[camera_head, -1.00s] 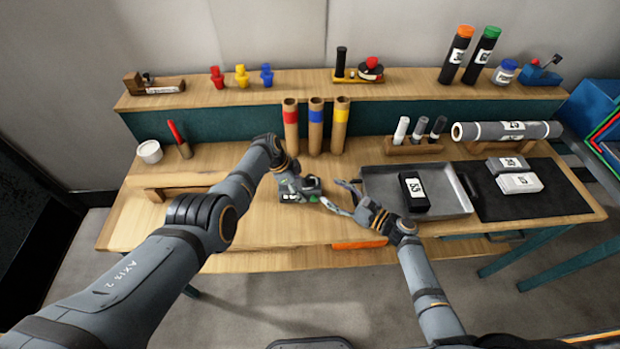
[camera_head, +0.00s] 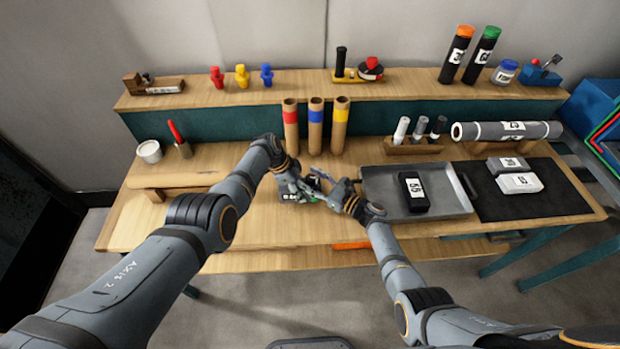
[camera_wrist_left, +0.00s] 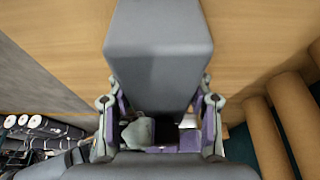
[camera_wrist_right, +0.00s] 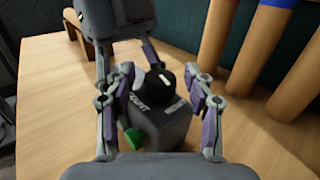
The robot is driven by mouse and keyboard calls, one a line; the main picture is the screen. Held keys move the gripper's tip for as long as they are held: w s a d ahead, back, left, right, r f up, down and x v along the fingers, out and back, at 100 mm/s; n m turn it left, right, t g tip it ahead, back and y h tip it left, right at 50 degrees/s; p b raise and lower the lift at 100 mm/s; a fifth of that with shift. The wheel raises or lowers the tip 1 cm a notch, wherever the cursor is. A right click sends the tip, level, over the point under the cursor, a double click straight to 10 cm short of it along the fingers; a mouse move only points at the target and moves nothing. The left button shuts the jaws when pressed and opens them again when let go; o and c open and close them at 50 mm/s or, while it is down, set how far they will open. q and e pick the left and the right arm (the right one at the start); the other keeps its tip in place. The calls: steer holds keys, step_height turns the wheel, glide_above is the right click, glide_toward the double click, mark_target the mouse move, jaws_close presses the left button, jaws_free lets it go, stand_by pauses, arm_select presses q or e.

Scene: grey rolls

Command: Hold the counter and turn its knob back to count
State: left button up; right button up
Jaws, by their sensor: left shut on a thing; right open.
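The counter (camera_wrist_right: 160,128) is a small dark grey box on the wooden workbench, with a black knob (camera_wrist_right: 158,84) and a green part (camera_wrist_right: 134,138). In the head view the counter (camera_head: 290,196) is mostly hidden by my grippers. My left gripper (camera_head: 299,189) is shut on the counter; in the left wrist view its purple pads (camera_wrist_left: 163,132) stand on both sides of it. My right gripper (camera_head: 322,189) is open close by on the right. In the right wrist view its fingers (camera_wrist_right: 164,95) stand on either side of the knob, and contact cannot be told.
Three cardboard tubes with red, blue and yellow bands (camera_head: 315,128) stand just behind. A grey metal tray (camera_head: 450,203) with a black box (camera_head: 413,192) lies to the right. A white cup (camera_head: 149,152) stands at the left. The bench front near the counter is clear.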

steer(key=shift+w+a, duration=0.15)
steer(key=shift+a, duration=0.05)
steer(key=shift+c, duration=0.2)
jaws_close()
steer(key=shift+a+m+t+h, duration=0.1)
steer(key=shift+m+t+h, duration=0.4)
steer(key=shift+t, duration=0.1)
steer(key=shift+m+t+h, duration=1)
steer(key=shift+h, duration=0.3)
steer(key=shift+o, duration=0.2)
jaws_free()
